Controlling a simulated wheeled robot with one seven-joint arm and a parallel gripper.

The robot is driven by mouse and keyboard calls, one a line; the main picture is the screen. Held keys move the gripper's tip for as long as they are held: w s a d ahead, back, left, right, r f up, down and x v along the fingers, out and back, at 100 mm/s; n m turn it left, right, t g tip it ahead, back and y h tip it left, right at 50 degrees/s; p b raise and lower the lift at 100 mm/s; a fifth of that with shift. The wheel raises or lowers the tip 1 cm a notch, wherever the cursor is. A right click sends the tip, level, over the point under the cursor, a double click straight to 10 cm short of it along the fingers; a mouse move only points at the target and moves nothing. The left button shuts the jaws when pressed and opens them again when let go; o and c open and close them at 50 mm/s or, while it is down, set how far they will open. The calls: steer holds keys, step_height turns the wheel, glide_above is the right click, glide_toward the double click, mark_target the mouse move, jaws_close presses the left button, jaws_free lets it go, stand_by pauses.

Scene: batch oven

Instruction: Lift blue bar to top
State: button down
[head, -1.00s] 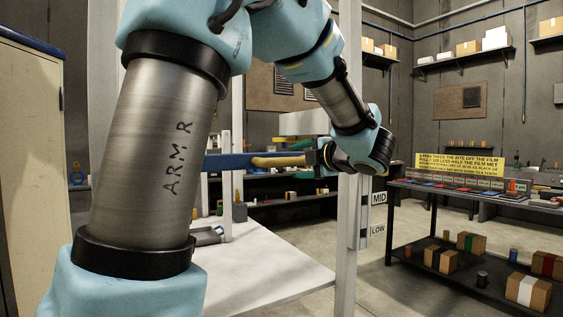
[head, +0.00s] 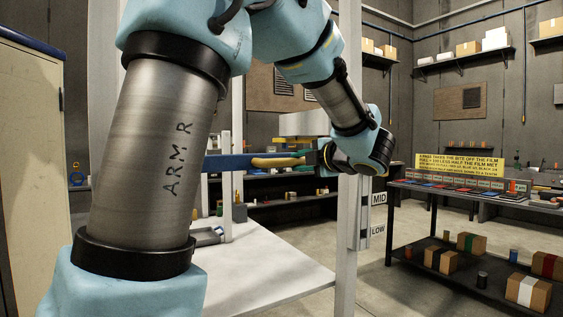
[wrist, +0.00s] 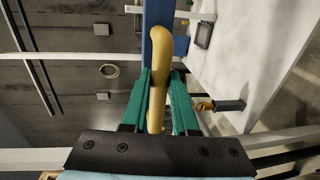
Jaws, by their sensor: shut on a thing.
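The blue bar (head: 228,162) runs level across the opening behind my arm in the head view. Its left part is hidden behind my arm. A tan handle (head: 278,162) is at its right end. My gripper (head: 308,158) is shut on this handle. In the wrist view, the green fingers (wrist: 160,100) lie on both sides of the tan handle (wrist: 160,60), and the blue bar (wrist: 157,14) shows beyond it. MID (head: 379,198) and LOW (head: 378,230) labels are on the white post at the right, both below the bar's height.
A white table surface (head: 265,270) lies below the bar. A white upright post (head: 347,235) stands right of it. A dark rack (head: 440,187) with a yellow sign and boxes stands at the right. A beige cabinet (head: 30,170) is at the left edge.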

steer(key=shift+r+p, duration=1.7)
steer(key=shift+r, duration=1.2)
steer(key=shift+c, duration=2)
jaws_free()
steer(key=shift+f, duration=0.2)
steer(key=v, duration=0.8)
steer(key=shift+b, duration=0.35)
steer(key=shift+f, duration=0.1)
